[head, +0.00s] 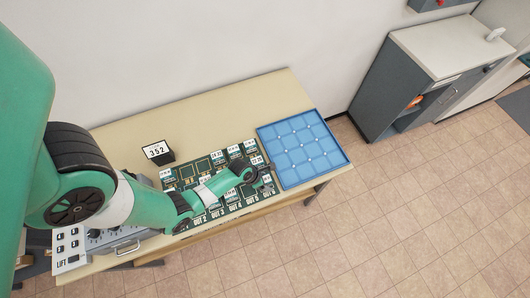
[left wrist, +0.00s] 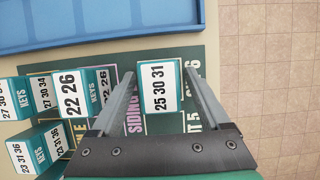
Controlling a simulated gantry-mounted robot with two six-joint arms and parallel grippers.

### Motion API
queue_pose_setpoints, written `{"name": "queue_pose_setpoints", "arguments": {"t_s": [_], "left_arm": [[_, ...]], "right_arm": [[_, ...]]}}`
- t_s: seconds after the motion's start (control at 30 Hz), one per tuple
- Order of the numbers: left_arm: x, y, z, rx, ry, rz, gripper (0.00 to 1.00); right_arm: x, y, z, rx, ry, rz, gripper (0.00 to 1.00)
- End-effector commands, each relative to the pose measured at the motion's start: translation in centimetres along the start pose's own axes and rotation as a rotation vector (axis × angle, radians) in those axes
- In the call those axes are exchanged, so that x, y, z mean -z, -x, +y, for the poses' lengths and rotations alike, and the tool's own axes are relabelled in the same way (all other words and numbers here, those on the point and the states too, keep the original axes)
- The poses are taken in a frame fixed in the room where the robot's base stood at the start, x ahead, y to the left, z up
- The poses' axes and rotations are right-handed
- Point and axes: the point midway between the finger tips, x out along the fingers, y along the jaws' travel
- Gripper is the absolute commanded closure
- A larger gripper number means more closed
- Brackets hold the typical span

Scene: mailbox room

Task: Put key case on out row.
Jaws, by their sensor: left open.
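Several key cases with white number labels stand on a dark green board (head: 186,173) in the head view. The board's near edge carries printed OUT labels. In the left wrist view, the key case marked 25 30 31 (left wrist: 158,88) lies between the fingers of my left gripper (left wrist: 159,72). The fingers are open, with a gap on each side of the case. In the head view my left gripper (head: 267,182) is over the right end of the board. Part of the OUT row is hidden by my arm. My right gripper is not in view.
A key case marked 22 26 (left wrist: 71,97) stands left of the fingers, with more cases beyond it. A blue divided tray (head: 303,150) adjoins the board's right end. A black holder showing 352 (head: 158,152) stands behind the board. The table's back right (head: 265,98) is clear.

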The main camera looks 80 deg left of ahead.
Motion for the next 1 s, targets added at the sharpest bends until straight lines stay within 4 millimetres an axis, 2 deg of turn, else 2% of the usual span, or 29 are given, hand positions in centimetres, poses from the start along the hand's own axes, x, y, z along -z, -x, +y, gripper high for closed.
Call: {"name": "queue_pose_setpoints", "arguments": {"t_s": [0.17,0.4,0.6,0.77,1.0], "left_arm": [[-0.3,1.5,0.0,-0.001,0.001,-0.002,0.20],[-0.6,7.3,0.0,-0.001,0.002,0.000,0.20],[-0.4,11.0,0.0,0.000,0.003,0.000,0.20],[-0.2,12.3,0.0,0.000,0.001,0.000,0.20],[-0.1,12.3,0.0,0.000,0.000,0.000,0.20]], "right_arm": [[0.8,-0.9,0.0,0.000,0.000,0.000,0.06],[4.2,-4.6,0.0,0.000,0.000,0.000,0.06],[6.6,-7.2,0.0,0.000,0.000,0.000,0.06],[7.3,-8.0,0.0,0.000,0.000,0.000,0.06],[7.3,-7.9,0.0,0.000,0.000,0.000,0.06]]}}
